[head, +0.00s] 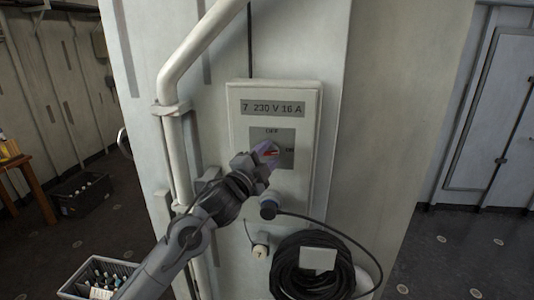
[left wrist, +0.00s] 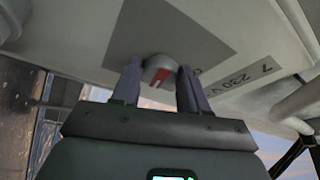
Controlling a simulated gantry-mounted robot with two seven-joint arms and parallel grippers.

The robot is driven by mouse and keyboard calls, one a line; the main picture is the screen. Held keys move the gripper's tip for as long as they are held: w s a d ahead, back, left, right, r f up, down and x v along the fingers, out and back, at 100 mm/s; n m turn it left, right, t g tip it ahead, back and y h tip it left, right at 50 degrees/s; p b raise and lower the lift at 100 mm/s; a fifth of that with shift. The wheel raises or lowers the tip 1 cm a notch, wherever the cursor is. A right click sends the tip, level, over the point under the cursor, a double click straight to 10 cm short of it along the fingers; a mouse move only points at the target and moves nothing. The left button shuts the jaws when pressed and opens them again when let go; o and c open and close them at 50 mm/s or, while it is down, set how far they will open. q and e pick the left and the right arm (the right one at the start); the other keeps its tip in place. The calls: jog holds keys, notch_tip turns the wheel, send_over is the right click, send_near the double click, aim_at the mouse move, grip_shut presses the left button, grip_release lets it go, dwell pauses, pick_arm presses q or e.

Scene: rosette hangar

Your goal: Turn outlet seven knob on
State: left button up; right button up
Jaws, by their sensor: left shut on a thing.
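The outlet seven box (head: 234,120) is a pale panel marked "7 230 V 16 A" on a light column. Its grey switch plate (head: 287,135) reads OFF above and ON at the right. The round grey knob with a red mark shows between the fingers in the left wrist view (left wrist: 152,66). In the head view the red mark lies roughly sideways, towards ON, partly covered by the fingers. My left gripper (head: 267,153) is shut on the knob, one finger on each side; it also shows in the left wrist view (left wrist: 161,85). My right gripper is not in view.
A coiled black cable (head: 299,270) hangs below. A white pipe (head: 186,72) runs left of the box. A crate of bottles (head: 72,289) stands at lower left. Open floor lies at right.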

pick_arm(q)
jog(key=shift+r+m+g+p, duration=0.1)
jog(key=shift+m+g+p, duration=0.3)
jog(key=shift+m, duration=0.6)
jog(key=o, duration=1.1)
jog(key=shift+c, duration=0.2)
jog(key=shift+s+a+b, duration=0.3)
jog(key=shift+s, duration=0.1)
jog(key=r+b+v, duration=0.1)
jog(key=b+v, duration=0.1)
jog(key=v, duration=0.8)
jog(key=shift+f+b, duration=0.35)
jog(key=shift+f, duration=0.1)
